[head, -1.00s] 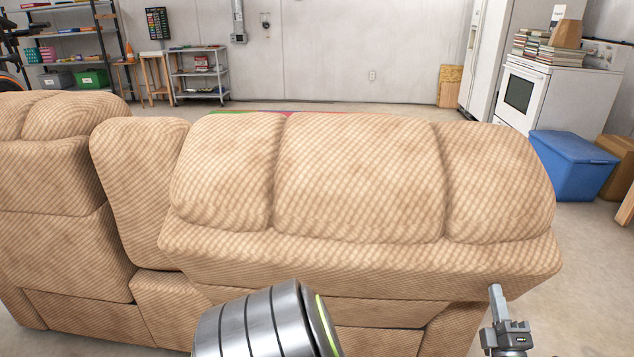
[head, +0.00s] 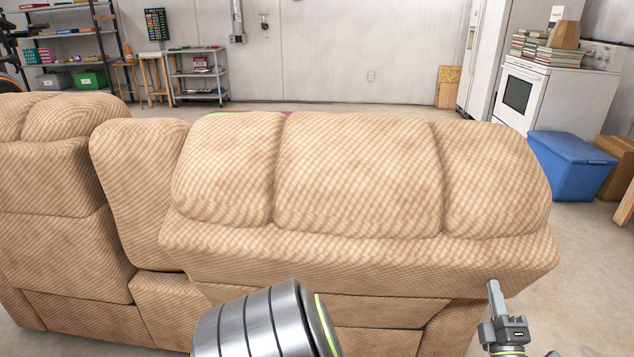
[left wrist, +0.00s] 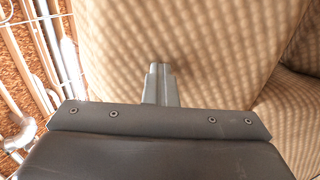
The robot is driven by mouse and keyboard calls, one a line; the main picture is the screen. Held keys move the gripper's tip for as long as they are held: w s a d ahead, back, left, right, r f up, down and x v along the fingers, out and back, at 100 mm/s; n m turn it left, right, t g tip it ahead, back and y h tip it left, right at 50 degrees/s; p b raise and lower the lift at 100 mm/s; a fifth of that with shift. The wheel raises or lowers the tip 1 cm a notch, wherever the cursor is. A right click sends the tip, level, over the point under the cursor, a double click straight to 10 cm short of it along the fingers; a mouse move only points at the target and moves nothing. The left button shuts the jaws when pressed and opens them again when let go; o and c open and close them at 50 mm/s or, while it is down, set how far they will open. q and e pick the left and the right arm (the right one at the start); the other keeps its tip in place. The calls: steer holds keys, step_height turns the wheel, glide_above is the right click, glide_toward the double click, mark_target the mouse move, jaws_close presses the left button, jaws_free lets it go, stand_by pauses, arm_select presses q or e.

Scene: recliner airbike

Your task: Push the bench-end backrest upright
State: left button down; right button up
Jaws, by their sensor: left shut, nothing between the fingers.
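The bench-end backrest (head: 360,180) is a wide tan padded panel with three cushion sections, in the middle of the head view. It leans back toward me, with its top overhanging the seat back below. My left gripper (head: 493,286) is shut and empty at the lower right edge of the backrest. In the left wrist view the shut fingers (left wrist: 160,72) point at the tan upholstery (left wrist: 190,40), close to or against it; I cannot tell if they touch. My right gripper does not show.
A narrower tan seat back (head: 140,190) and another tan section (head: 50,200) stand to the left. A blue bin (head: 572,167), a cardboard box (head: 617,160) and a white stove (head: 553,100) stand at the right. Floor at the lower right is clear.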

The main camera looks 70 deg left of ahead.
arm_select(q)
steer(key=shift+x, duration=1.05)
steer(key=shift+f, duration=0.15)
steer(key=shift+a, duration=0.15)
steer(key=shift+w+a+r, duration=0.25)
steer(key=shift+a+r, duration=0.1)
steer(key=shift+a, duration=0.2)
steer(key=shift+w+a+r+p, duration=0.1)
steer(key=shift+a+p, duration=0.05)
steer(key=shift+a, duration=0.2)
steer(key=shift+w+a+r+p, duration=0.1)
steer(key=shift+w+a+p, duration=0.05)
steer(key=shift+a, duration=0.2)
